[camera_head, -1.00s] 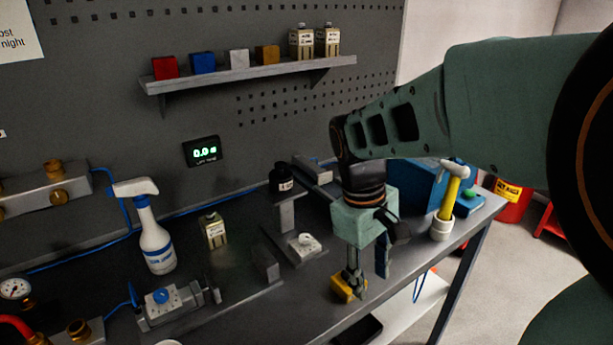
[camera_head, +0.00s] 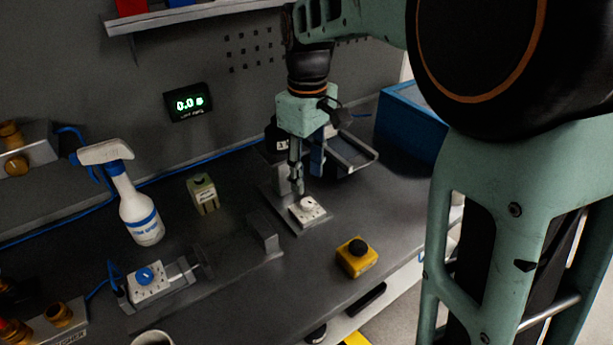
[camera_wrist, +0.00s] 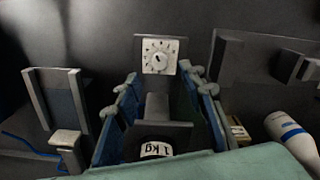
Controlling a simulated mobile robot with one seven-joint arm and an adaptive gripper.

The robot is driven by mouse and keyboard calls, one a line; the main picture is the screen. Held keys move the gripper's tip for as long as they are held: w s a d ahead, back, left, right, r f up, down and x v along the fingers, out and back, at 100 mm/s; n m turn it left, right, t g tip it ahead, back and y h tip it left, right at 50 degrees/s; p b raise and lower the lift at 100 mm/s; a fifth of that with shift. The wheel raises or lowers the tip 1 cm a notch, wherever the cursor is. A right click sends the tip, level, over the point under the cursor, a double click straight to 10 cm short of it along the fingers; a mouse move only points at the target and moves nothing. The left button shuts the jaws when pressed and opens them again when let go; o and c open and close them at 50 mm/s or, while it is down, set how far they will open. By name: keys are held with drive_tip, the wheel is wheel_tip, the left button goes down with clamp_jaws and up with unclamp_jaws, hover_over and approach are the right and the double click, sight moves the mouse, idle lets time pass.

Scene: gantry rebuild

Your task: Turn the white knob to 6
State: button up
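The white knob (camera_head: 307,203) sits on a white dial plate on a grey base on the bench. In the wrist view the knob (camera_wrist: 160,58) is seen face on, with a dark pointer mark and a ring of marks too small to read. My gripper (camera_head: 307,181) points down just above and behind the knob. In the wrist view my gripper (camera_wrist: 165,84) is open, its blue-padded fingers apart, and the knob appears beyond the tips. I cannot tell whether a finger touches it. A black 1 kg weight (camera_wrist: 153,141) shows between the fingers in that view.
A yellow box with a black button (camera_head: 357,257) stands front right of the knob. A blue box (camera_head: 411,122) is behind right. The wall display (camera_head: 189,102) is lit.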

sight(307, 202)
wheel_tip(307, 202, down, 7)
drive_tip(key=shift+f+b, duration=0.1)
drive_tip(key=shift+b, duration=0.2)
clamp_jaws()
idle(0.4)
drive_tip(key=m+p, duration=0.1)
drive_tip(key=m, duration=0.1)
drive_tip(key=shift+m, duration=0.4)
drive_tip(key=shift+m+p, duration=0.4)
drive_tip(key=shift+m, duration=1.1)
